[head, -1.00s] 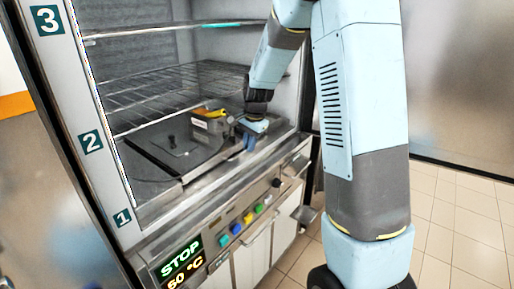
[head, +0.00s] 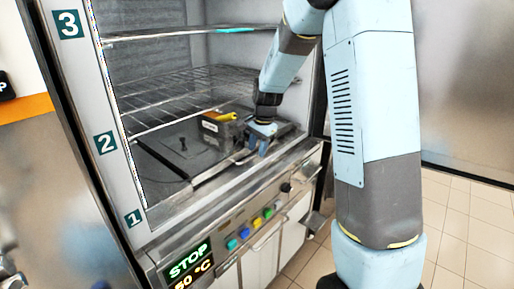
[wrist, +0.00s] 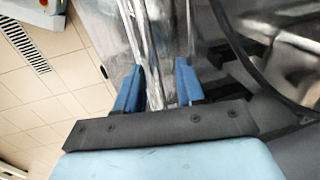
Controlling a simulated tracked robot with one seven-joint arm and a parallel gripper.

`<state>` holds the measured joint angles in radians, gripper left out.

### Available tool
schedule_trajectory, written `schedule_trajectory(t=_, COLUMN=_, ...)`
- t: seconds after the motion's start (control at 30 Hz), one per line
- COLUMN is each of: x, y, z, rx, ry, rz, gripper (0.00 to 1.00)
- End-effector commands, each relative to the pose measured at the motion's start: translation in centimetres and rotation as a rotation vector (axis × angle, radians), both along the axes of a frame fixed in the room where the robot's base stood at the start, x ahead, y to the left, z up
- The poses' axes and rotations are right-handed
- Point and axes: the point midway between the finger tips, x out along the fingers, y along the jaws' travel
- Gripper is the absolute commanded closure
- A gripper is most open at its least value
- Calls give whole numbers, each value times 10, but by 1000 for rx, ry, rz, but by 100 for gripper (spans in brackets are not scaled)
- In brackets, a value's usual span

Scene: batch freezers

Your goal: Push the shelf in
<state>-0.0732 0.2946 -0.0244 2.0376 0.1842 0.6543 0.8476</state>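The cabinet holds a wire shelf (head: 165,97) near the number 2 and a higher shelf (head: 150,34) near the number 3. A dark, flat surface (head: 165,150) lies at the bottom of the compartment. I cannot tell which shelf the task means. My gripper (head: 262,140) points down at the front of the compartment floor, below the wire shelf and close to the front metal edge. In the wrist view my gripper (wrist: 158,85) is open. Its two blue fingers are apart, with shiny metal rails seen between them. Whether they touch the metal is unclear.
A dark box with a yellow top (head: 220,127) sits inside the cabinet, left of my gripper. The control panel (head: 240,235) with coloured buttons runs below the opening. The cabinet's left frame (head: 98,130) borders the opening. Tiled floor (head: 470,210) is clear at the right.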

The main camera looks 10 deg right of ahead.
Motion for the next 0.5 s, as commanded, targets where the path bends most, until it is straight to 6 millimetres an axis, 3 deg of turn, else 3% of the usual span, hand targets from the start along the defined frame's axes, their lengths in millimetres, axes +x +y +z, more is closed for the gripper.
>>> schedule_trajectory(t=0.17, x=-2, y=-2, z=14, rx=0, ry=-1, rz=0, gripper=62)
schedule_trajectory(t=0.5, x=-11, y=-9, z=78, rx=-1, ry=-4, rz=-1, gripper=62)
